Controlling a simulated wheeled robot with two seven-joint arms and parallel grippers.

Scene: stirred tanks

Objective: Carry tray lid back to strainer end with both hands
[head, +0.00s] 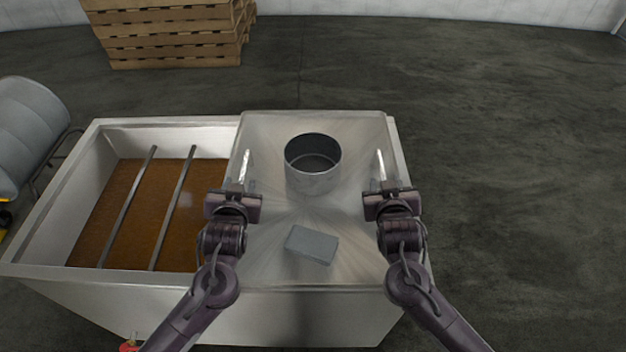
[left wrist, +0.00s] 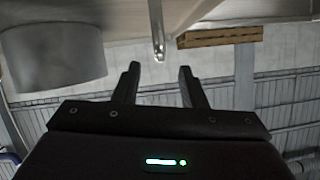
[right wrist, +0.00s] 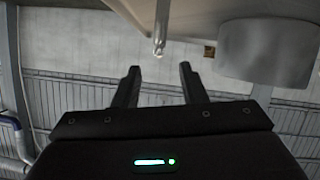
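The tray lid (head: 264,262) is a pale metal sheet lying flat over the right part of the tank. It has a thin bright bar handle at its left side (head: 245,166) and another at its right side (head: 381,165). My left gripper (head: 239,186) is open and empty at the near end of the left handle. In the left wrist view the handle's end (left wrist: 159,52) lies just beyond the gap between the fingertips. My right gripper (head: 390,186) is likewise open at the right handle, whose end shows in the right wrist view (right wrist: 159,48), apart from the fingers.
An open grey metal cylinder (head: 313,180), possibly the strainer, and a grey block (head: 311,245) stand on the lid. The tank's (head: 55,212) left part is open, with brown liquid (head: 125,195) under two bars.

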